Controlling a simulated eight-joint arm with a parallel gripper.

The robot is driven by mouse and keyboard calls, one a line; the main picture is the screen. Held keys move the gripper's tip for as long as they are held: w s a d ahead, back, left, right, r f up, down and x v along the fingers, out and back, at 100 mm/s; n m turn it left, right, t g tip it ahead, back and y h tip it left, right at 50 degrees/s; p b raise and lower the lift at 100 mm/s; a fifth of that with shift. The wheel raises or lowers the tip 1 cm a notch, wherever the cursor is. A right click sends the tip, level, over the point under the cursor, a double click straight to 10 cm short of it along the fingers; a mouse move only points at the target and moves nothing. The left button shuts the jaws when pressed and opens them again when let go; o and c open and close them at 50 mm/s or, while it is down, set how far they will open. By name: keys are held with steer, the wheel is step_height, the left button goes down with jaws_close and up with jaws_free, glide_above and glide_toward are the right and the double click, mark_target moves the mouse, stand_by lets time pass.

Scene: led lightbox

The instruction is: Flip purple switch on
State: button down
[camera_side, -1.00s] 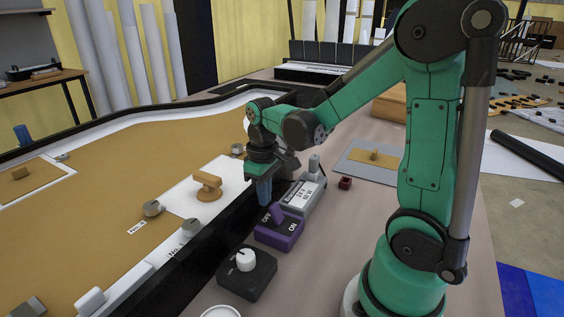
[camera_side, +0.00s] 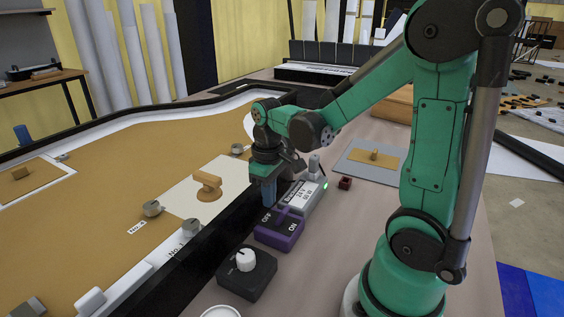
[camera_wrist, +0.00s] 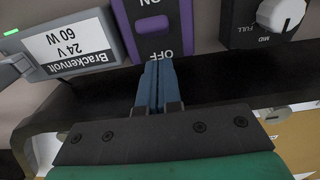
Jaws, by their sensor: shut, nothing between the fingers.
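The purple switch (camera_side: 278,236) sits on the table just beyond the black edge of the lightbox. In the side view its lever now leans over the ON side, and the OFF label shows. In the wrist view the purple switch (camera_wrist: 132,12) shows its lever between the ON and OFF labels. My gripper (camera_side: 269,204) is shut and empty, with blue fingers pointing down at the OFF side of the switch. In the wrist view my gripper's fingertips (camera_wrist: 160,66) are close to the OFF label; I cannot tell whether they touch the housing.
A grey power supply (camera_side: 305,197) with a lit green light stands right behind the switch. A black dimmer box (camera_side: 247,278) with a white knob is in front of it. The lightbox panel (camera_side: 229,176) glows cream, with a wooden piece (camera_side: 207,188) on it.

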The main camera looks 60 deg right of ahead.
step_height(320, 180, up, 7)
stand_by(0.6)
steer(key=a+t, duration=0.7)
steer(key=a, duration=0.2)
steer(key=shift+a+f, duration=0.15)
steer(key=shift+f, duration=0.05)
